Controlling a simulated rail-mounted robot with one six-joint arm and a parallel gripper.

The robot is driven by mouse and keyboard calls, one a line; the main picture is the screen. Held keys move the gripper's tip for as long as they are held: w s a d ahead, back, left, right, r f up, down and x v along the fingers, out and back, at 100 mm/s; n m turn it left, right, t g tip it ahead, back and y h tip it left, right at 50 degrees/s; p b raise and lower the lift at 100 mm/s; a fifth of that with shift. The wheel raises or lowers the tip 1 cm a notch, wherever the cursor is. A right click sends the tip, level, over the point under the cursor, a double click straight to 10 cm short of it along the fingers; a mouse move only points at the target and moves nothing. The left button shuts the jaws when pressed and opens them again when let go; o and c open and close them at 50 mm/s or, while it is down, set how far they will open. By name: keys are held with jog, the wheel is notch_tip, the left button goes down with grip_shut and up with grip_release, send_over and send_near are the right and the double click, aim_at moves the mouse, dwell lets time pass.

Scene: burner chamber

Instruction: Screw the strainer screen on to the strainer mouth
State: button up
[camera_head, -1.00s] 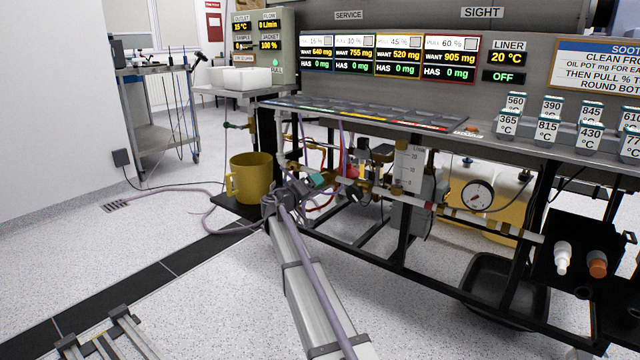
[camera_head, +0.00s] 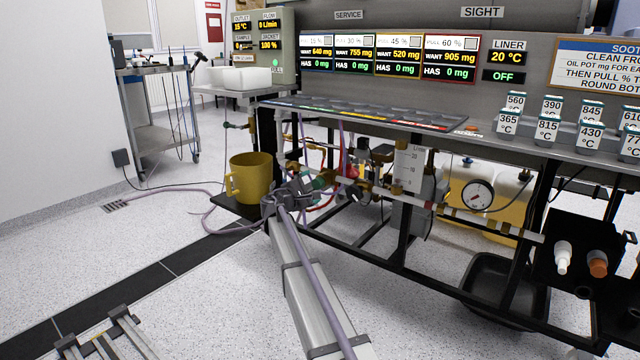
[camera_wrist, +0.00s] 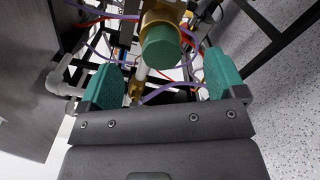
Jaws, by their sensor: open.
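My gripper (camera_wrist: 163,66) is open, with one green finger to the left of the cap and one to the right. Clear gaps separate both fingers from it. In the head view my gripper (camera_head: 306,186) is at the pipework under the bench, small and partly hidden by my arm.
Purple hoses (camera_wrist: 188,57) and pipes run close around the fitting. A yellow mug (camera_head: 251,178) stands left of my gripper. Black frame legs (camera_head: 377,240) and a pressure gauge (camera_head: 477,196) are to the right.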

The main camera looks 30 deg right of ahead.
aim_at(315, 185)
jog(key=n, duration=1.6)
jog(key=shift+f, duration=0.1)
jog(key=shift+d, duration=0.1)
jog(key=shift+x, duration=1.7)
jog(key=shift+c, duration=0.5)
grip_shut()
